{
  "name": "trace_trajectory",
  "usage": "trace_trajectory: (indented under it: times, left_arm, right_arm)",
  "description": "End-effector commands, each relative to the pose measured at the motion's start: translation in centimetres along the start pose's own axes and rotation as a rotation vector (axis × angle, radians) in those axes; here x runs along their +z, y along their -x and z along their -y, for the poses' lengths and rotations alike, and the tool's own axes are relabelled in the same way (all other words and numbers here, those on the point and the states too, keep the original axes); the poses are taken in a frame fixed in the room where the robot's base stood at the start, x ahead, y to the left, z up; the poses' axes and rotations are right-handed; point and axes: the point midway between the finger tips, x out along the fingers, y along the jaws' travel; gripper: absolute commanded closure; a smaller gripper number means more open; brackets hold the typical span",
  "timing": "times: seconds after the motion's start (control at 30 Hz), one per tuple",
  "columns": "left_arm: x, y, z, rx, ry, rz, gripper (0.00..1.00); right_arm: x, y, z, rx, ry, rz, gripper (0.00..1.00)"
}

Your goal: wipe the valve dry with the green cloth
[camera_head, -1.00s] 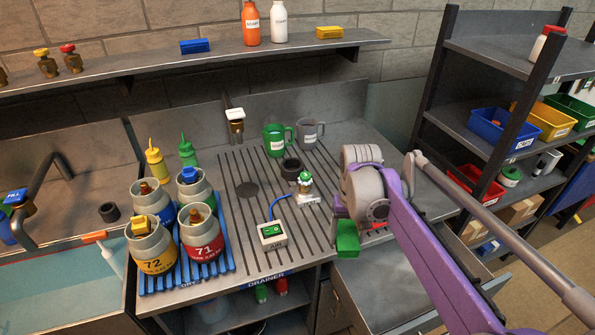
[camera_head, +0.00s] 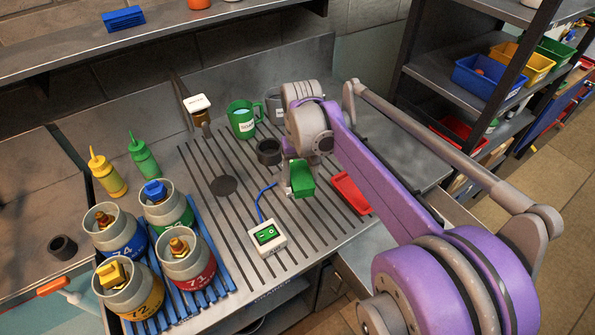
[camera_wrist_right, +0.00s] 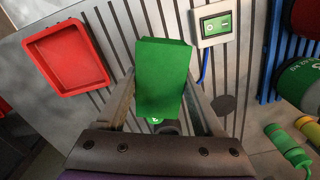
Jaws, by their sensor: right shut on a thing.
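The green cloth (camera_head: 302,181) is a folded block held in my right gripper (camera_head: 298,168). In the right wrist view the cloth (camera_wrist_right: 162,78) sits between the two fingers of my right gripper (camera_wrist_right: 165,95), which are shut on it. The valve, with a green cap, is hidden behind the cloth and gripper in the head view. In the right wrist view a small green rounded part, seemingly the valve's cap (camera_wrist_right: 155,121), shows just past the cloth's edge. I cannot tell whether cloth and valve touch. My left gripper is not in view.
A red tray (camera_head: 351,193) lies right of the cloth. Several gas cylinders (camera_head: 188,262) stand in a blue rack at left.

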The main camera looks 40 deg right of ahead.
Motion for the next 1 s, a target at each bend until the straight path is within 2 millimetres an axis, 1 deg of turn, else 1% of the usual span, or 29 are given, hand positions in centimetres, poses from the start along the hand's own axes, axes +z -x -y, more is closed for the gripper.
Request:
trace_trajectory:
  times: [0.13, 0.27, 1.0]
  left_arm:
    - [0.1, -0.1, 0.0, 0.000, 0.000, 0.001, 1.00]
    - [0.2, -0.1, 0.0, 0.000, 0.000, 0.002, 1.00]
    - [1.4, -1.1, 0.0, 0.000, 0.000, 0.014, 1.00]
  right_arm:
    - [0.0, 0.0, 0.0, 0.000, -0.002, 0.000, 1.00]
    - [-0.6, -0.2, 0.0, 0.000, -0.001, 0.000, 1.00]
    - [-7.4, -2.6, 0.0, 0.000, -0.001, -0.001, 1.00]
